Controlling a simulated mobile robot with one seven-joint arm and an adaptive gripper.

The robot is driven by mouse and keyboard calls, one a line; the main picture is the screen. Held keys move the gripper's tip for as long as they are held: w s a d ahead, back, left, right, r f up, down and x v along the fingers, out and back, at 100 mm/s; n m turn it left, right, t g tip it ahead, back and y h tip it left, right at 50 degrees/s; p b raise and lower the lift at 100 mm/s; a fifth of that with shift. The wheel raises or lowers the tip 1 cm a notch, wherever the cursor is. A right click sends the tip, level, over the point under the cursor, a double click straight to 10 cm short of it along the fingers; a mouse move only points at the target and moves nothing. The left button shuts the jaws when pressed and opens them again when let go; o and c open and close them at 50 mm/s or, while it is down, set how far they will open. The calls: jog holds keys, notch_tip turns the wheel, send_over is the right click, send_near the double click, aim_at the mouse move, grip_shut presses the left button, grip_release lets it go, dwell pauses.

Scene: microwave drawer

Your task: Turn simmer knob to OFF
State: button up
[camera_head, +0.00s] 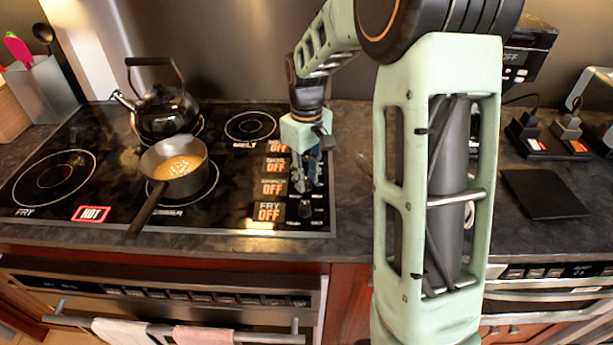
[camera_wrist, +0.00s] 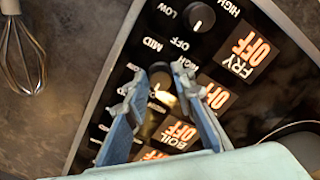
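In the head view the second display from the front (camera_head: 272,188) also reads OFF. My gripper (camera_wrist: 161,72) points down over the knob row, with its two blue fingers apart on either side of the knob; whether they touch it is unclear. In the head view my gripper (camera_head: 304,187) hides most of the knobs.
The fry knob (camera_wrist: 199,17) is close by, beside the FRY OFF display (camera_wrist: 241,54). A pan of food (camera_head: 175,166) sits on the simmer burner, with a black kettle (camera_head: 166,110) behind it. A red HOT light (camera_head: 92,214) glows. A whisk (camera_wrist: 22,55) lies on the counter.

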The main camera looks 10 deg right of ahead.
aim_at(307, 181)
jog(key=o, duration=0.3)
jog(key=shift+r, duration=0.1)
notch_tip(307, 181, up, 12)
dwell(0.5)
